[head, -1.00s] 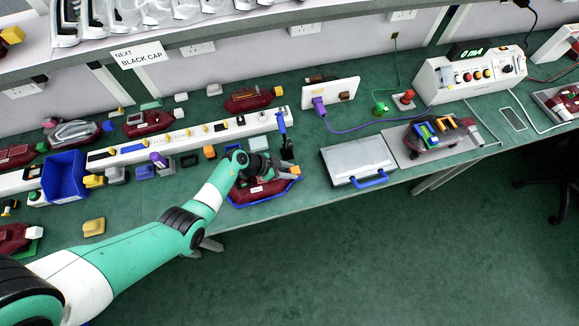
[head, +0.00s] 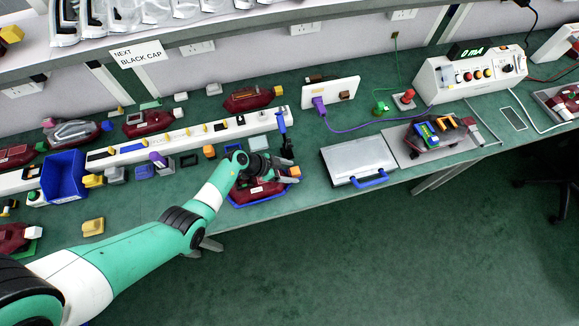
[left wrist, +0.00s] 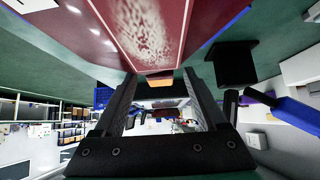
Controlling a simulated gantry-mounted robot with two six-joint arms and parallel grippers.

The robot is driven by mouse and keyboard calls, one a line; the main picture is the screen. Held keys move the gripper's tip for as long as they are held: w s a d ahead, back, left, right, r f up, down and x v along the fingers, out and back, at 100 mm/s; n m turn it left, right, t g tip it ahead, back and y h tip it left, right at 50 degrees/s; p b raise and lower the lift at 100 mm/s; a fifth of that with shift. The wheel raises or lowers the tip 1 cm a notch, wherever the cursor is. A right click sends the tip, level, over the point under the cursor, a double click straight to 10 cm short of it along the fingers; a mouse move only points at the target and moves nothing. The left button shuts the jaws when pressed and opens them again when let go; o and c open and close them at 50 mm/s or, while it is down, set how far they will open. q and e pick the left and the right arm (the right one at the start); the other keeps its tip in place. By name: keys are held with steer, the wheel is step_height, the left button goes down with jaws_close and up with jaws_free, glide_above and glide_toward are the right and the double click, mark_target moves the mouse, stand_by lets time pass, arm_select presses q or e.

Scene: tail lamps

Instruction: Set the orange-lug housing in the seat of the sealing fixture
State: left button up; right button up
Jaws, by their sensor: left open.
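A dark red housing (head: 262,189) with an orange lug (head: 295,171) lies in a blue tray (head: 262,201) near the bench's front edge. My left gripper (head: 284,172) is over it and partly hides it. In the left wrist view its jaws (left wrist: 160,78) stand apart, with the red housing (left wrist: 105,35) beyond the fingertips and the orange lug (left wrist: 160,81) showing between them. Contact with the lug cannot be told. A silver, flat box-like unit with a blue handle (head: 358,160) stands to the right; I cannot tell whether it is the sealing fixture. No seat is clearly visible.
A long white rail (head: 190,138) and a blue bin (head: 64,177) are at left. Some green bench surface is clear between the tray and silver unit.

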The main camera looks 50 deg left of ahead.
arm_select(q)
steer(key=p+v, duration=0.7)
steer(key=v, duration=0.3)
steer(key=shift+s+a+r, duration=0.1)
steer(key=shift+a+r, duration=0.05)
steer(key=shift+r, duration=0.2)
steer(key=shift+s+a+r+p, duration=0.2)
steer(key=shift+s+r+p, duration=0.05)
steer(key=shift+s+p, duration=0.15)
steer(key=shift+w, duration=0.1)
